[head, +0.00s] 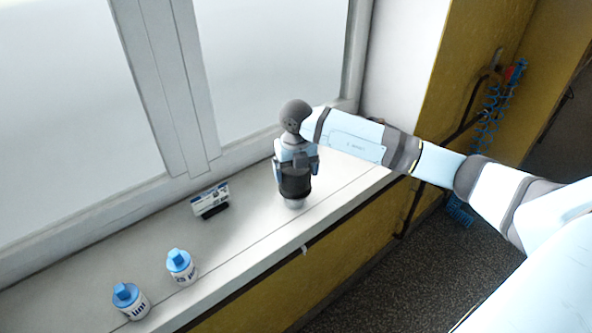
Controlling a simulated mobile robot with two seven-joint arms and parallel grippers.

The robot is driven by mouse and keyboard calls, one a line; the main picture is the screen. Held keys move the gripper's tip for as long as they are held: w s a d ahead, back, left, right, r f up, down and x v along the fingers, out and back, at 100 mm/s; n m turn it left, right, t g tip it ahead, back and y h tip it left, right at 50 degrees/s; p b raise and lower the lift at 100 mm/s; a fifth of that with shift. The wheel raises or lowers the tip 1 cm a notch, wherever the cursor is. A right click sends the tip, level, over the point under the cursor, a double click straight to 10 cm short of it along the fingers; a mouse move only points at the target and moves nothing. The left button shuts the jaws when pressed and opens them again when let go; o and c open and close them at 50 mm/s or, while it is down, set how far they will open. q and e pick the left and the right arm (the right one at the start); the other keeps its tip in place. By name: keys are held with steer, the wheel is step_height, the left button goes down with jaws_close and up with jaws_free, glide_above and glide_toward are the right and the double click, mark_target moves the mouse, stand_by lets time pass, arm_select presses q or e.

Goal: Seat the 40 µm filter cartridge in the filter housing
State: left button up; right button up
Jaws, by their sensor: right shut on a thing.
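My right gripper (296,171) points down over the sill at the centre of the head view. It is shut on a dark grey cylinder (295,186), with a finger on each side. A pale, narrower part (294,204) shows beneath the cylinder, close to the sill. I cannot tell whether these are the cartridge, the housing or both, and no 40 µm mark is readable there. The top of the held thing is hidden by my gripper. Two white cartridges with blue caps, a nearer one (136,309) and a farther one (184,276), stand apart at lower left. My left gripper is not in view.
A small white label plate on a dark foot (210,201) stands left of my gripper. The pale window sill (245,228) has free room between it and the cartridges. The window frame (172,90) rises behind. A blue coiled hose (487,125) hangs at right.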

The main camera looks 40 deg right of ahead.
steer(key=shift+f+b, duration=0.4)
steer(key=shift+f, duration=0.2)
